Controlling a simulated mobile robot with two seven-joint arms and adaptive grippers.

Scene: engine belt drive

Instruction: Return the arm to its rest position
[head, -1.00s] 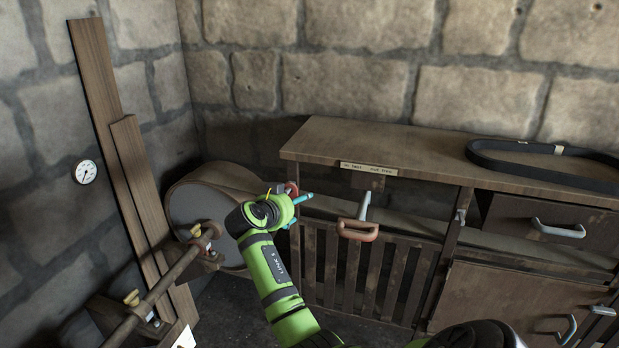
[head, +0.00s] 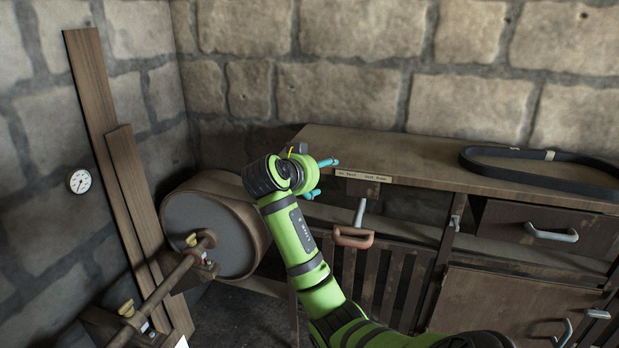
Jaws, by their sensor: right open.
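My green right arm reaches up from the lower right of the head view. Its right gripper (head: 320,178) has teal fingertips spread apart, open, with nothing between them. It is in front of the left end of the wooden workbench, above and left of a lever with a reddish-brown handle (head: 353,237). I see clear space in the picture between the fingertips and that handle. My left gripper does not show.
A large drum pulley (head: 205,235) on a shaft stands left of my arm. A black belt (head: 540,172) lies on the workbench top (head: 420,157). Planks (head: 95,120) lean on the stone wall beside a round gauge (head: 79,181). Drawers with handles (head: 552,233) are at right.

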